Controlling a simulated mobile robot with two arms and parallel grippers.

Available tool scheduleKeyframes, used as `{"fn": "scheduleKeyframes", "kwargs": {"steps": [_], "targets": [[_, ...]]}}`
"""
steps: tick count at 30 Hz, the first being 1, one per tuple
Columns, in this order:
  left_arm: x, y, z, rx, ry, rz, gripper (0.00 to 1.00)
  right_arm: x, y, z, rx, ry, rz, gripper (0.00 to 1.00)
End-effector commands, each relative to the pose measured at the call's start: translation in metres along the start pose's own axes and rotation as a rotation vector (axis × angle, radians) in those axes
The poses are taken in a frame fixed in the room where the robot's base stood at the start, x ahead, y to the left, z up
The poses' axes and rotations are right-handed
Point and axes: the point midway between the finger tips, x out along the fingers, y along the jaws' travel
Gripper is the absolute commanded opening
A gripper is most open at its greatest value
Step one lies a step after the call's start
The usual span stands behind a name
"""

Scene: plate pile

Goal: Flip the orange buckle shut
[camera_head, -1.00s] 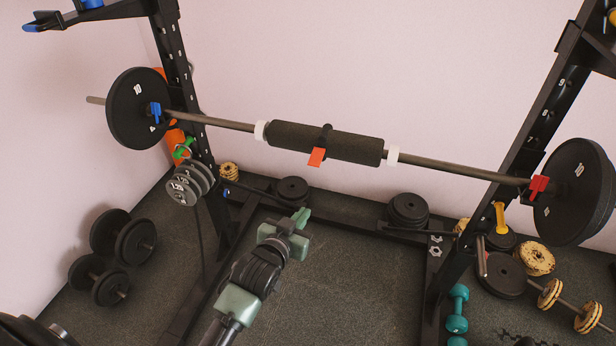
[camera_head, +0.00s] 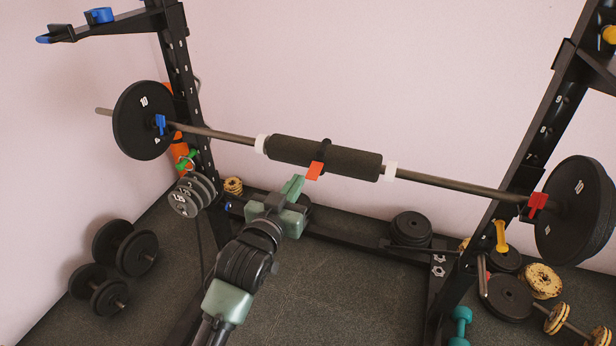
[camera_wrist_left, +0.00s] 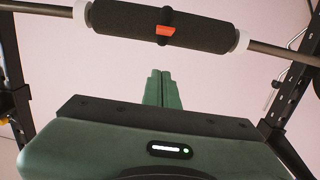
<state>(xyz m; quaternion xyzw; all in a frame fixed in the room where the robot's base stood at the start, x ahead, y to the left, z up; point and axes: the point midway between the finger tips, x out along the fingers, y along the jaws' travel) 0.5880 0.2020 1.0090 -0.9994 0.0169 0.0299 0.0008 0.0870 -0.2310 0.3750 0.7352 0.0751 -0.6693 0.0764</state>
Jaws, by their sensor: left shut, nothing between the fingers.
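The orange buckle (camera_head: 315,170) is a small flap that hangs from a black strap around the dark foam pad (camera_head: 350,163) on the barbell. In the left wrist view the orange buckle (camera_wrist_left: 165,30) shows at the top, on the front of the pad. My left gripper (camera_head: 294,184) is shut and empty, just below and left of the buckle in the head view. In the left wrist view its green fingers (camera_wrist_left: 158,88) are together, pointing up toward the pad, with a visible gap below the buckle. My right gripper is not in view.
The barbell (camera_head: 450,180) spans the black rack uprights, with a plate (camera_head: 142,120) at the left end and a red clip (camera_head: 536,205) at the right. White collars flank the pad. Weights and dumbbells (camera_head: 125,248) lie on the floor. Space in front of the pad is open.

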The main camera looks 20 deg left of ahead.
Motion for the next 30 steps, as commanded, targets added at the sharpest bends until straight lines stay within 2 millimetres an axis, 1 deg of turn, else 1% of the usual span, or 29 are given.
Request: {"fn": "scheduleKeyframes", "kwargs": {"steps": [1,3,10,12,15,18,21,30], "targets": [[0.012,0.000,-0.003,0.000,0.001,0.000,0.00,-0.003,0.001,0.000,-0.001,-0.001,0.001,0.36],[0.027,0.000,-0.003,0.000,0.000,0.000,0.00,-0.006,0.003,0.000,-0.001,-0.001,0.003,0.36],[0.076,0.000,-0.002,-0.001,0.000,0.000,0.00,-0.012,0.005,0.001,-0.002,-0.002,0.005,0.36],[0.077,0.000,0.014,-0.002,-0.006,0.000,0.00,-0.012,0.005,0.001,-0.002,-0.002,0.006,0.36],[0.080,0.000,0.026,-0.001,-0.003,0.000,0.00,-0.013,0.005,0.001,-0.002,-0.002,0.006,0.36],[0.082,0.000,0.034,-0.001,-0.002,0.000,0.00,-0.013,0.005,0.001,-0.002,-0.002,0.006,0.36],[0.082,0.000,0.038,-0.001,-0.002,0.000,0.00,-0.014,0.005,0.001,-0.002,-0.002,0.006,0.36],[0.082,0.000,0.039,-0.001,0.000,0.000,0.00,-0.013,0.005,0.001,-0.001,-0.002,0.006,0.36]]}}
